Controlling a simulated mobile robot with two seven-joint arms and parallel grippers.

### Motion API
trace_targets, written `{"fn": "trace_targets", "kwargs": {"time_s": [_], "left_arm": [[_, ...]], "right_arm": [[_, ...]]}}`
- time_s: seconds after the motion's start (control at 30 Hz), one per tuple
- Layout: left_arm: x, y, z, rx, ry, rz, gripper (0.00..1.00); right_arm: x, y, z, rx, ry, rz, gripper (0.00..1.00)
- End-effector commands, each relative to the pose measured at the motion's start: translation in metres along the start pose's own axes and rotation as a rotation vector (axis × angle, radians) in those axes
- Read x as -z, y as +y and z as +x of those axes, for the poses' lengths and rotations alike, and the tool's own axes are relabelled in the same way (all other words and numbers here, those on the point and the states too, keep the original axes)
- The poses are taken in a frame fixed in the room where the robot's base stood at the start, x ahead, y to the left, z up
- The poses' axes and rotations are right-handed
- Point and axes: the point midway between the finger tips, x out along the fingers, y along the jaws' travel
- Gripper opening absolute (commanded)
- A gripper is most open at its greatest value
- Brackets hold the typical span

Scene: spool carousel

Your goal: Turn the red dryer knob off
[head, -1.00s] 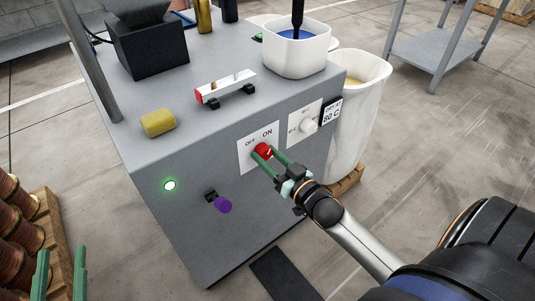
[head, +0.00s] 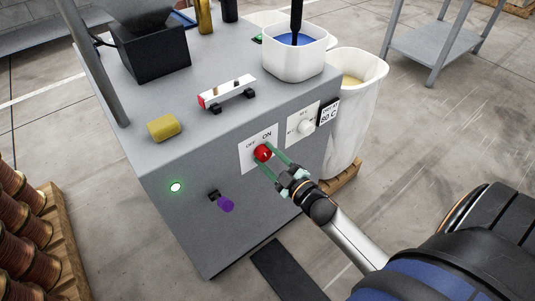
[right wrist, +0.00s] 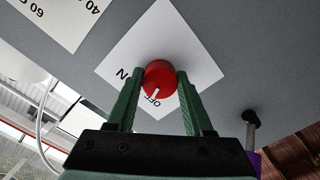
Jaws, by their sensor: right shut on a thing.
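The red dryer knob (head: 263,153) sits on a white plate (head: 245,160) marked OFF and ON, on the front of the grey machine. My right gripper (head: 266,155) is shut on the knob, with one green finger on each side. The right wrist view shows the knob (right wrist: 159,76) between the fingers. Its white pointer line lies toward the OFF lettering there. In the head view the pointer is hard to make out. A lamp (head: 176,187) on the front panel glows green. My left gripper is out of view.
A white knob (head: 306,127) and an 80 C display (head: 329,113) are to the right of the plate. A purple-tipped lever (head: 225,204) sticks out below left. Copper spools (head: 25,225) stand on a pallet at left. A white bin (head: 352,110) stands beside the machine.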

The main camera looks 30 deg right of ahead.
Motion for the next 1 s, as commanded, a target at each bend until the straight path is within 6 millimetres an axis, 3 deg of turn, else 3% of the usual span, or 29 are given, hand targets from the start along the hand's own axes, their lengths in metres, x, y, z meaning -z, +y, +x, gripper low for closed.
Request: {"fn": "trace_targets", "kwargs": {"time_s": [0.43,1.0], "left_arm": [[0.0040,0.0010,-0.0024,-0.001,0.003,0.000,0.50],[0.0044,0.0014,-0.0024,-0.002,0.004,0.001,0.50]], "right_arm": [[0.0004,0.0003,0.0003,0.000,0.001,-0.229,0.00],[0.0002,0.0004,0.0003,0.000,0.001,-0.266,0.00]]}}
